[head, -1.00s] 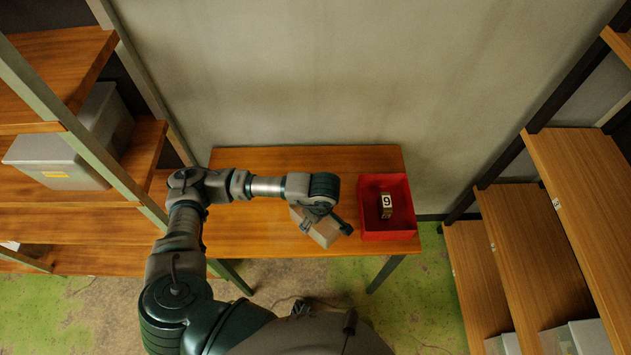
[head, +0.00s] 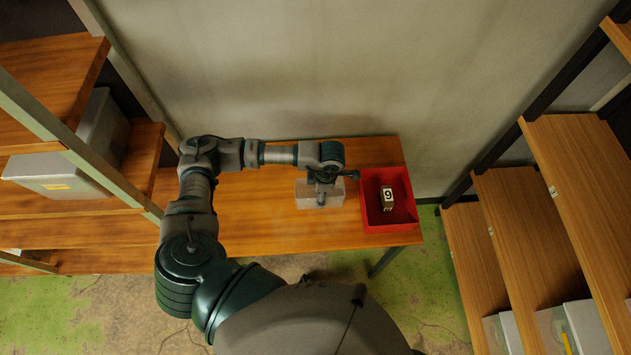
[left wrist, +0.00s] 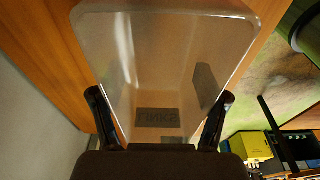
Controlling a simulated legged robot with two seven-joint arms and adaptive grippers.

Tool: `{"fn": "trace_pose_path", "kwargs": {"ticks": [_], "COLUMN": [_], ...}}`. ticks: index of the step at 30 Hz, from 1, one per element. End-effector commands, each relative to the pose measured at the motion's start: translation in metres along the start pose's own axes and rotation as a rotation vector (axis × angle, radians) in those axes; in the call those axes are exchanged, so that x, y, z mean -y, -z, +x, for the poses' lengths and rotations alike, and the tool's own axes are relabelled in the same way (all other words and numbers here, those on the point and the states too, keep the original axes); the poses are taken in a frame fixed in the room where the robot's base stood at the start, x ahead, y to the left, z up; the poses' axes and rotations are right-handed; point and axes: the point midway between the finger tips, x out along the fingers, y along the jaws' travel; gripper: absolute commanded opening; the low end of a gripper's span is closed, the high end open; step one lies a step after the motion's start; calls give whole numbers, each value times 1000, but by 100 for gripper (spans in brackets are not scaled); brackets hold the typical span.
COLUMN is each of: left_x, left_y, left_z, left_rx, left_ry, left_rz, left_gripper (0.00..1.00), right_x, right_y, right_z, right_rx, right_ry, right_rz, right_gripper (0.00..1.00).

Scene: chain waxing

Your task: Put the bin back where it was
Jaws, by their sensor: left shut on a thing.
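The bin (head: 309,200) is a small translucent grey box over the wooden table (head: 245,215), left of the red box. My left gripper (head: 322,192) is shut on it from above. In the left wrist view the clear bin (left wrist: 165,60) fills the middle, between the two dark fingers (left wrist: 164,105). I cannot tell whether the bin touches the table. My right gripper is not in view.
A red box (head: 404,216) holding a small block marked with a digit (head: 387,196) stands at the table's right end. The left shelf (head: 135,165) carries a grey bin (head: 65,175). The right shelf (head: 575,190) has bins (head: 590,325) low down. The table's left part is clear.

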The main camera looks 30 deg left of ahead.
Motion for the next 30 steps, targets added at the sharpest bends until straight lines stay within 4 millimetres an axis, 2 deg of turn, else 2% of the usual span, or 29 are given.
{"fn": "trace_pose_path", "kwargs": {"ticks": [3, 8, 11, 18, 26, 27, 30], "left_x": [-30, -50, -53, -52, -52, -52, -52], "left_y": [2, 3, 3, -2, -3, -3, -3], "left_z": [2, 4, 8, 38, 41, 42, 41], "left_rx": [0, 1, 1, 1, 1, 1, 1], "left_ry": [0, 1, 2, 2, 1, 1, 1], "left_rz": [-5, 0, 1, 3, 2, 2, 2], "left_gripper": [10, 10, 10, 10, 10, 76, 99], "right_x": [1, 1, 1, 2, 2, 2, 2], "right_y": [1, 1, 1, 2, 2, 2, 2], "right_z": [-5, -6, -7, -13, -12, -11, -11], "right_rx": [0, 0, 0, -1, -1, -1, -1], "right_ry": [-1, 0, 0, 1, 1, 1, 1], "right_rz": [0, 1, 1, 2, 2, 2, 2], "right_gripper": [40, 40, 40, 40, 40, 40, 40]}}
